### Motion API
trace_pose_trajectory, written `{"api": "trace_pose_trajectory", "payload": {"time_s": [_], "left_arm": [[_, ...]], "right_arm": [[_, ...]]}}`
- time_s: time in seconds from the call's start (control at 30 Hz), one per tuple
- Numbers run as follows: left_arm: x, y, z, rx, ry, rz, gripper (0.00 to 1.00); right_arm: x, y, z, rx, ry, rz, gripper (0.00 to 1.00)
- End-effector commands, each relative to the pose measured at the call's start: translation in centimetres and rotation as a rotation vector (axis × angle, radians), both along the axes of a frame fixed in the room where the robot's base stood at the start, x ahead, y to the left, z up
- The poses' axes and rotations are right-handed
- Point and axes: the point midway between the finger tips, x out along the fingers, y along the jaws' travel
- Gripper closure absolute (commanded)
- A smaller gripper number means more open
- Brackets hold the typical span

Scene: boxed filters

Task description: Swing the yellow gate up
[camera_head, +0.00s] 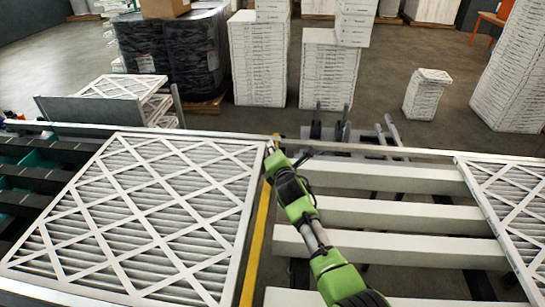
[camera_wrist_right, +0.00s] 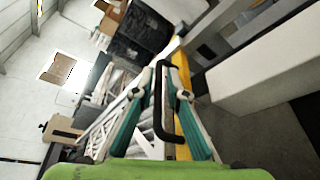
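The yellow gate (camera_head: 258,238) is a long narrow bar running along the right edge of a large white-framed filter (camera_head: 140,215). In the right wrist view the yellow bar (camera_wrist_right: 181,68) runs behind my fingers. My right gripper (camera_head: 271,148) is at the far end of the gate, on a green arm from the lower right. In the right wrist view its teal fingers (camera_wrist_right: 166,66) lean together around a black handle-like loop (camera_wrist_right: 158,105). I cannot tell whether they press on it. My left gripper is not in view.
Pale crossbars (camera_head: 400,213) with dark gaps lie right of the gate. Another filter (camera_head: 515,195) lies at the far right. A metal rail (camera_head: 360,147) crosses behind. Stacked white boxes (camera_head: 330,70) and black-wrapped pallets (camera_head: 175,50) stand on the floor beyond.

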Motion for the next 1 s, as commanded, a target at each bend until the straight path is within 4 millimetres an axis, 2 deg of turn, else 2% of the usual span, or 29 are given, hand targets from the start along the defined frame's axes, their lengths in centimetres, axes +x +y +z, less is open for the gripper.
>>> {"api": "trace_pose_trajectory", "payload": {"time_s": [0.1, 0.47, 0.5, 0.53, 0.77, 1.0], "left_arm": [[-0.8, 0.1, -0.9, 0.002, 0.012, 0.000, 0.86], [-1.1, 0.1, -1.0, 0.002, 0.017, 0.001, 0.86], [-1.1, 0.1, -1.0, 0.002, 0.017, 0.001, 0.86], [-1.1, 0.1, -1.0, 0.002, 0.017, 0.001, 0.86], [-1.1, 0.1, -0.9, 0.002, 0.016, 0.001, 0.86], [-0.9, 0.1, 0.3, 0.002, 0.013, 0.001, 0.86]], "right_arm": [[0.6, 0.1, -0.2, 0.001, -0.001, 0.000, 0.86], [0.8, 0.1, -0.1, 0.000, 0.001, 0.001, 0.86], [0.8, 0.1, -0.1, 0.000, 0.001, 0.001, 0.97], [0.8, 0.1, -0.1, 0.000, 0.001, 0.001, 1.00], [0.8, 0.1, 0.0, 0.000, 0.001, 0.000, 1.00], [0.9, 0.1, 0.4, 0.003, 0.025, 0.001, 1.00]]}}
